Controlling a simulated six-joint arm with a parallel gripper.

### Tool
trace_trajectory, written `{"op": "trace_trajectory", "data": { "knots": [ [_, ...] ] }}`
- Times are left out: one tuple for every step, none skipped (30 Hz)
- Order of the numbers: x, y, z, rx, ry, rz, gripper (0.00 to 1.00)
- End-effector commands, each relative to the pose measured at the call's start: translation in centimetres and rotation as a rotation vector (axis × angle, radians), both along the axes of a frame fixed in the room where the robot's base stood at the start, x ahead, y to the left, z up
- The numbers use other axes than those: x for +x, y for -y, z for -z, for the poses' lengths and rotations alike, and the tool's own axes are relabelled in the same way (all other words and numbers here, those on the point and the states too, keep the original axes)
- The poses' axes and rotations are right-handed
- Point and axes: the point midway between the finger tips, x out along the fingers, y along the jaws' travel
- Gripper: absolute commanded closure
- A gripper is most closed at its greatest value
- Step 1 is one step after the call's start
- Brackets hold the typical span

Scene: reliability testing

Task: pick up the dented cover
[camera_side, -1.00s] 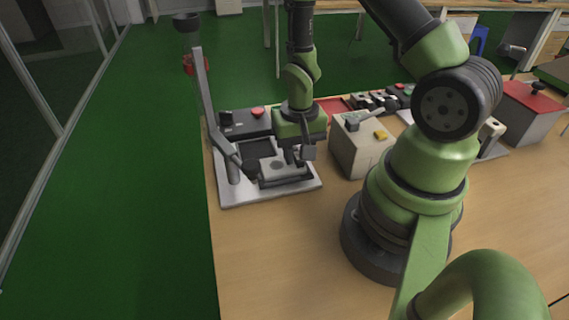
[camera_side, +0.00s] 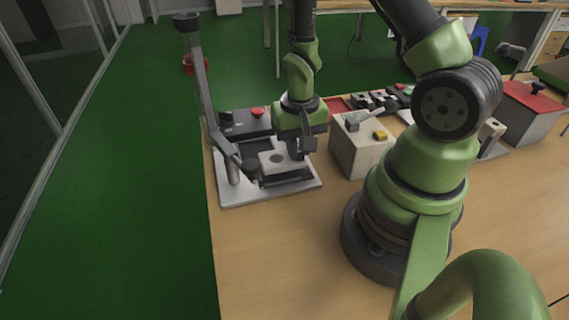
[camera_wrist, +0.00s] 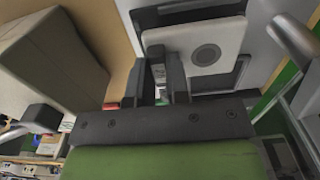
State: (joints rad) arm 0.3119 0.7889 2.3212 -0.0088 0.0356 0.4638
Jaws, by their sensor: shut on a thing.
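The cover (camera_side: 269,166) is a pale square plate with a dark round mark in its middle. It shows in the wrist view (camera_wrist: 213,40) beyond my fingers. My gripper (camera_side: 299,148) is shut on the cover's near edge and holds it a little above the fixture plate (camera_side: 240,196). My fingers also show in the wrist view (camera_wrist: 165,80), closed on the edge part. Whether the round mark is a dent, I cannot tell.
A slanted post (camera_side: 203,90) with an arm stands at the fixture's left. A black box with a red button (camera_side: 257,112) is behind. A beige box with a yellow button (camera_side: 365,150) stands close at the right. The table front is clear.

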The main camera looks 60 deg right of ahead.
Motion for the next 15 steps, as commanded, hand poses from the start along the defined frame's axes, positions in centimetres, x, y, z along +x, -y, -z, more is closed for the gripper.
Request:
{"op": "trace_trajectory", "data": {
  "knots": [
    [0.0,0.0,-0.4,0.0,0.001,0.0,1.0],
    [0.0,0.0,-0.6,-0.001,0.002,0.0,1.0],
    [0.0,0.0,-0.8,-0.001,0.002,0.0,1.0],
    [0.0,0.0,-1.0,-0.001,0.002,0.001,1.0],
    [0.0,0.0,-1.2,-0.001,0.002,0.001,1.0],
    [0.0,0.0,-1.4,-0.001,0.003,0.0,1.0],
    [0.0,0.0,-1.6,-0.001,0.002,0.001,1.0],
    [0.0,0.0,-1.8,-0.001,0.002,0.0,1.0],
    [0.0,0.0,-2.1,-0.001,0.003,0.0,1.0],
    [0.0,0.0,-2.3,-0.001,0.002,0.0,1.0],
    [0.0,0.0,-2.4,0.0,0.001,0.0,1.0],
    [0.0,0.0,-2.7,-0.001,0.002,0.0,1.0],
    [0.0,0.0,-2.8,-0.001,0.002,0.0,1.0],
    [0.0,0.0,-2.9,-0.001,0.001,0.0,1.0],
    [0.0,0.0,-3.0,0.0,0.0,0.0,1.0]
  ]
}}
